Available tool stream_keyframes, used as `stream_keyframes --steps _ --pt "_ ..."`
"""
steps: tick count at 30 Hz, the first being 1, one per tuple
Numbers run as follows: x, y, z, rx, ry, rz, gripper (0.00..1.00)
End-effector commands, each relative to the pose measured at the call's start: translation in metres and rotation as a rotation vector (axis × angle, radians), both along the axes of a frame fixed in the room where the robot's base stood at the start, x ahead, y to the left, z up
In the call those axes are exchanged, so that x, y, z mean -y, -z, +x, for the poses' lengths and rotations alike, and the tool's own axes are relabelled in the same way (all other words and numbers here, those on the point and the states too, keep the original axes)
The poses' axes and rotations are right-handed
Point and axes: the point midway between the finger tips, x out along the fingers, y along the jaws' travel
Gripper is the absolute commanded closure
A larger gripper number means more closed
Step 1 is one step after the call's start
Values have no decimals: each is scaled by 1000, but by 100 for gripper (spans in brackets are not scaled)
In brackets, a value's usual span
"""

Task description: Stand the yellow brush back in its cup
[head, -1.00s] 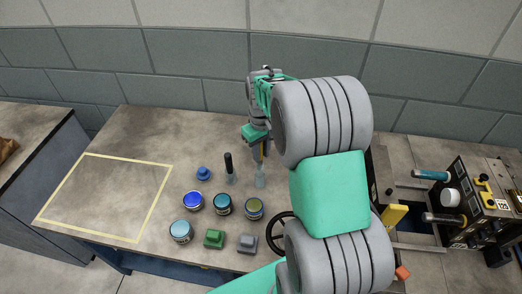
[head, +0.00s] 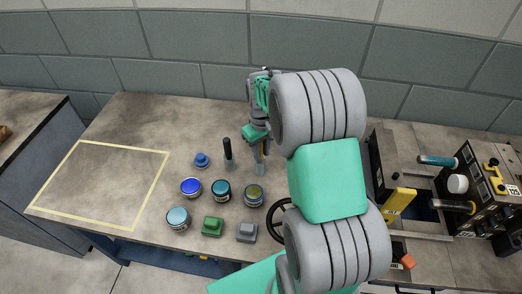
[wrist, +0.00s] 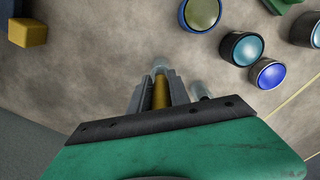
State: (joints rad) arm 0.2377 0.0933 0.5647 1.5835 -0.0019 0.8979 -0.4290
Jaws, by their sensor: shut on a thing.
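The yellow brush (wrist: 160,92) is between the two fingers of my gripper (wrist: 160,88) in the wrist view, which is shut on it. In the head view the brush (head: 262,152) shows as a thin yellow strip under my gripper (head: 259,148). A clear cup (wrist: 161,66) is at the brush's far end in the wrist view. In the head view the cup (head: 260,170) stands on the bench directly below my gripper. The brush's lower end appears to be at or inside the cup; how deep it reaches is not clear.
A second clear cup with a black-handled brush (head: 227,150) stands close to the left. A handwheel (head: 278,224) and machine flank the right. The taped rectangle (head: 150,200) is empty.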

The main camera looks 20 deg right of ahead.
Motion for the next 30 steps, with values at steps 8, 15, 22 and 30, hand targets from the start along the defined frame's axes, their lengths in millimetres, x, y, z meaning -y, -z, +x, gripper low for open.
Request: stream_keyframes --steps 8,15,22,30 --pt "0 -1 0 0 0 0 62" --pt "0 -1 0 0 0 0 52" --pt "0 -9 1 3 0 0 52" --pt "0 -62 1 4 0 -1 52"
